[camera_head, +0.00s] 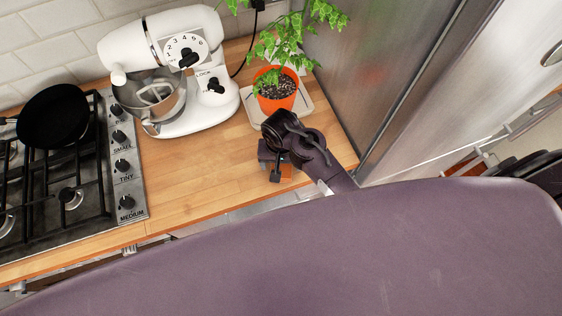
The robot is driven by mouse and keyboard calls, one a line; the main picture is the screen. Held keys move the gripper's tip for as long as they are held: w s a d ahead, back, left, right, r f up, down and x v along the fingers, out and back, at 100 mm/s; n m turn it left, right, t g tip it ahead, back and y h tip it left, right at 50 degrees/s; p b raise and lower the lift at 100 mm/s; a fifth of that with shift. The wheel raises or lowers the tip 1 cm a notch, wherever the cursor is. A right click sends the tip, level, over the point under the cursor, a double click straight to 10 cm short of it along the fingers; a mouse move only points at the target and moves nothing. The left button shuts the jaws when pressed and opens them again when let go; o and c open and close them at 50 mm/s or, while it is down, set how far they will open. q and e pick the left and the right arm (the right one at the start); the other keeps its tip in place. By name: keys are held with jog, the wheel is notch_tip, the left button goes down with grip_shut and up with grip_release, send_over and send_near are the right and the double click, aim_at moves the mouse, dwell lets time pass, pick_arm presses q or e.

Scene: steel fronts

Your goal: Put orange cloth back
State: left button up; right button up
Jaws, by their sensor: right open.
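My right gripper is open and points down over this patch, close to the counter's front edge. I cannot tell whether its fingers touch the cloth. My left gripper is not in view.
A potted plant in an orange pot (276,97) stands on a light tray behind my right gripper. A white stand mixer (205,100) and a gas hob (60,190) with a black pan (53,115) are at left. A steel fridge side (385,60) bounds the counter at right.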

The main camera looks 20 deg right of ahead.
jog(key=shift+r, duration=0.25)
pick_arm(q)
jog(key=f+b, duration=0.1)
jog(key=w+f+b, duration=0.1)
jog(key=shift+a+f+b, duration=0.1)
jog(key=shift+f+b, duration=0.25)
jog(key=shift+b, duration=0.05)
pick_arm(e)
notch_tip(320, 180, up, 12)
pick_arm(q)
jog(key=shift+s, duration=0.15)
pick_arm(e)
jog(key=shift+s+f, duration=0.1)
